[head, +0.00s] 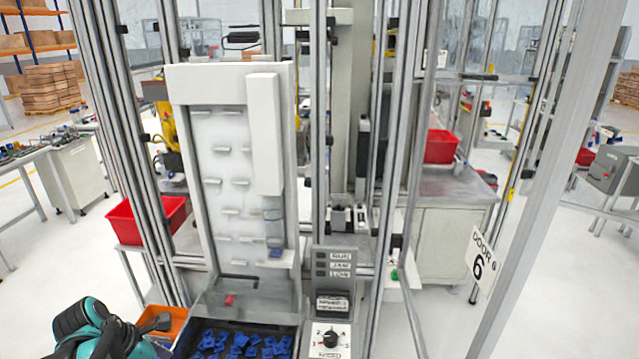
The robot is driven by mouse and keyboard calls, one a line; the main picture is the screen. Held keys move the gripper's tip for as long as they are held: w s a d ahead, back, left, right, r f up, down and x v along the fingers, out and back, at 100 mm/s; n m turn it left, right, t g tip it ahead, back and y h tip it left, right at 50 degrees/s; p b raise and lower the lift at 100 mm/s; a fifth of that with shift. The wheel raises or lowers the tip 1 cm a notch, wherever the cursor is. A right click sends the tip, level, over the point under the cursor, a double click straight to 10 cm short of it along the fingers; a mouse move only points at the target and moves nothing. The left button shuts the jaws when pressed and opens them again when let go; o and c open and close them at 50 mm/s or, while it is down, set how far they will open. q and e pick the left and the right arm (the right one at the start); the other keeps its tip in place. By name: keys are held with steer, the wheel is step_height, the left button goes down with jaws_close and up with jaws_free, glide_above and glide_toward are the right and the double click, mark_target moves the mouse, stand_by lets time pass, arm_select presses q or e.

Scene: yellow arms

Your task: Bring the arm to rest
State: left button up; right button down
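My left arm, teal and black, comes in at the bottom left corner. A dark grey piece at its end, which looks like part of my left gripper (155,324), is over the orange bin (168,319), left of the dark tray (181,350) of blue parts. The fingers cannot be made out, so I cannot tell whether it is open or shut, or whether it holds anything. The rest of the arm is cut off by the frame's lower edge. My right arm and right gripper are not in view.
A white feeder panel (220,125) with small ledges stands behind the tray, framed by metal posts. A control box (330,338) with a dial is right of the tray. A red bin (125,222) stands behind at left. Open floor lies right.

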arm_select(q)
steer(key=s+d+f+m+t+y+b, duration=0.1)
steer(key=s+d+f+m+b, duration=0.1)
steer(key=m, duration=0.7)
steer(key=s+d+f+m+t+y+b, duration=0.1)
steer(key=s+d+f+m+b, duration=0.1)
steer(key=d+m, duration=0.5)
steer(key=s+d+f+m+t+y+b, duration=0.1)
steer(key=d+m+b, duration=0.4)
steer(key=m, duration=0.6)
steer(key=shift+s+f+t, duration=0.5)
steer(key=shift+s+f, duration=0.4)
steer(key=shift+f, duration=0.35)
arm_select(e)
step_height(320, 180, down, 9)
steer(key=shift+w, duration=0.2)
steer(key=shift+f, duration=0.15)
